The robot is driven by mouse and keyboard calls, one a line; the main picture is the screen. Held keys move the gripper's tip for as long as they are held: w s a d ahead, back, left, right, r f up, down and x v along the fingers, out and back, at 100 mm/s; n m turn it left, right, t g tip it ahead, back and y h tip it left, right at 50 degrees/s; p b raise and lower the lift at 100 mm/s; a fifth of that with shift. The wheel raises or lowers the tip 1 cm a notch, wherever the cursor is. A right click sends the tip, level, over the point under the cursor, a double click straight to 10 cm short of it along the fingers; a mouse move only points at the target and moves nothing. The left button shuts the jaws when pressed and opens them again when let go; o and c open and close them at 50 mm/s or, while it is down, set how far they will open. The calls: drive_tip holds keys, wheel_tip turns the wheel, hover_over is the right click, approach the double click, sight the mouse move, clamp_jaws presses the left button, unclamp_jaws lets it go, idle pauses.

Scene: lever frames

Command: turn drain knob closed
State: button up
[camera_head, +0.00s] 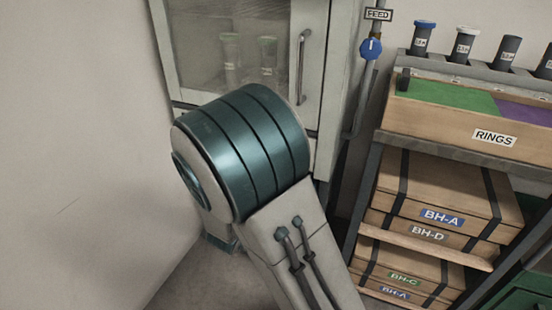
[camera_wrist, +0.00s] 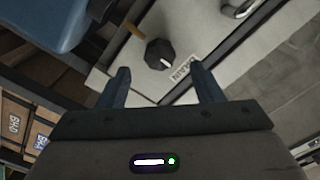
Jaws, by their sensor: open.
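The drain knob (camera_wrist: 160,54) is a dark faceted knob with a white mark, on a pale panel in the wrist view. A label reading DRAIN (camera_wrist: 184,68) sits just to its right. My gripper (camera_wrist: 160,82) is open, its two blue-grey fingers apart and nothing between them. The knob appears beyond the fingertips and between their lines, apart from them. In the head view my arm covers the middle, and the drain knob and gripper are not visible there.
A blue FEED knob (camera_head: 371,48) is on a pipe beside the pale glass-door cabinet (camera_head: 322,70). A shelf rack at right holds a RINGS tray (camera_head: 450,125) and BH boxes (camera_head: 440,190). In the wrist view a blue body (camera_wrist: 45,22) fills the upper left and a metal handle (camera_wrist: 240,8) is at upper right.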

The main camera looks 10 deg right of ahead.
drive_tip(key=p+v, duration=0.1)
drive_tip(key=v, duration=0.7)
drive_tip(key=w+a+r+n+g+y+p, duration=0.1)
drive_tip(key=a+r+n+g+y+p, duration=0.1)
drive_tip(key=r+n+y+p, duration=0.5)
drive_tip(key=w+a+r+n+g+y+p, duration=0.15)
drive_tip(key=r+y+p, duration=0.35)
drive_tip(key=r+p, duration=0.6)
drive_tip(key=s+d+r+n+g+p, duration=0.4)
drive_tip(key=s+d+r+p, duration=0.1)
drive_tip(key=s+r+p, duration=0.2)
drive_tip(key=s+d+r+n+g+h+p, duration=0.1)
drive_tip(key=s+d+r+n+g+p, duration=0.2)
drive_tip(key=s+d+r+p, duration=0.3)
drive_tip(key=s+r+g+p, duration=0.1)
drive_tip(key=s+r, duration=0.3)
drive_tip(key=s, duration=0.2)
drive_tip(key=shift+d+r+n, duration=0.15)
drive_tip(key=shift+d+n, duration=0.1)
drive_tip(key=shift+n, duration=0.1)
drive_tip(key=shift+w, duration=0.1)
